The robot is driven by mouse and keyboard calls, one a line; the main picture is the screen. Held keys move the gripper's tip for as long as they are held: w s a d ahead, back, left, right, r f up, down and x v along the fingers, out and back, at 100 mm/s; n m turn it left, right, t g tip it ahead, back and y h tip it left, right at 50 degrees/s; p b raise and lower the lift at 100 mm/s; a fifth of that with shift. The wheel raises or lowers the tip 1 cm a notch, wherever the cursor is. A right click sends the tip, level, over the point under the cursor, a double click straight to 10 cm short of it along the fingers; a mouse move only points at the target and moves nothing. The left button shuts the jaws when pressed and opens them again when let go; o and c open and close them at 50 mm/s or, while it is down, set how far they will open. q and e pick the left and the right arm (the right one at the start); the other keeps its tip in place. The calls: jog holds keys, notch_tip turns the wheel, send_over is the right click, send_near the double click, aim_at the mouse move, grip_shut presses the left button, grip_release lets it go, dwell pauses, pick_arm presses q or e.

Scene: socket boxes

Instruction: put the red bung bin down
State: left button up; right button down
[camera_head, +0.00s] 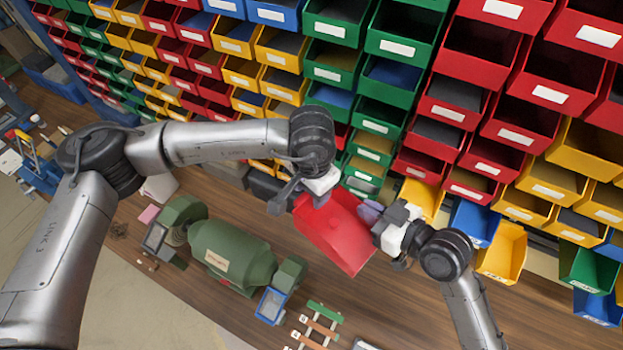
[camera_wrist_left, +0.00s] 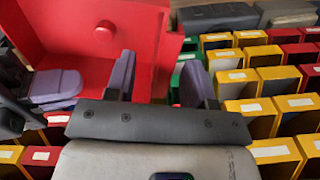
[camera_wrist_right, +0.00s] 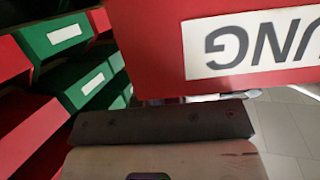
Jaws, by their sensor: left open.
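The red bung bin (camera_head: 335,229) is held in the air over the bench between my two grippers. Its white label with upside-down letters fills the upper right of the right wrist view (camera_wrist_right: 255,48). My left gripper (camera_head: 318,190) is open at the bin's upper left edge. In the left wrist view its purple fingers (camera_wrist_left: 162,80) stand apart on either side of a red wall of the bin. My right gripper (camera_head: 375,213) is at the bin's right edge and appears shut on it. In the right wrist view the bin hides its fingertips.
Racks of red, green, yellow and blue bins (camera_head: 375,75) fill the back. A green bench grinder (camera_head: 230,255) stands on the wooden bench (camera_head: 400,305), left of the bung bin. A small rack (camera_head: 318,325) lies near the front edge.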

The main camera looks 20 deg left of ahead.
pick_arm(q)
jog(key=shift+f, duration=0.3)
jog(key=shift+d, duration=0.1)
grip_shut()
pick_arm(e)
jog(key=c, duration=1.2)
grip_release()
jog(key=shift+c, duration=0.2)
